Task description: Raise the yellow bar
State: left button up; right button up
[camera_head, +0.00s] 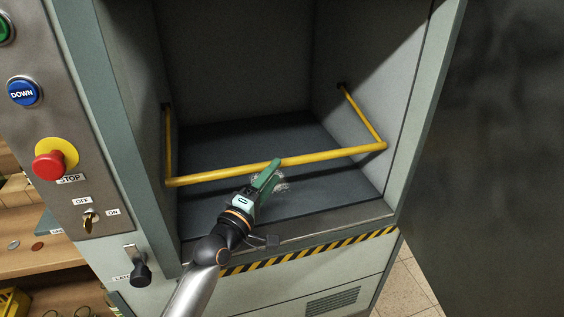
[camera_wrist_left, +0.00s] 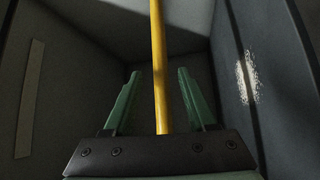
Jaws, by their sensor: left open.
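The yellow bar (camera_head: 325,156) is a U-shaped rail across the front of an open cabinet bay, lowered to a little above the bay floor. Its two side arms run back to the inner walls. My left gripper (camera_head: 268,174) is at the middle of the bar, with its green fingers open. In the left wrist view, the bar (camera_wrist_left: 158,65) runs between the two open fingers (camera_wrist_left: 155,100), with a gap on each side. I cannot tell whether a finger touches it. My right gripper is not in view.
A control panel on the left carries a blue DOWN button (camera_head: 23,92), a red STOP button (camera_head: 50,160), a key switch (camera_head: 89,217) and a black latch handle (camera_head: 140,270). The bay floor (camera_head: 245,150) is clear. A dark panel (camera_head: 490,150) stands at right.

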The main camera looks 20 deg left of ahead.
aim_at(282, 167)
pick_arm(q)
jog(key=shift+x, duration=2.4)
jog(key=shift+f, duration=0.1)
grip_shut()
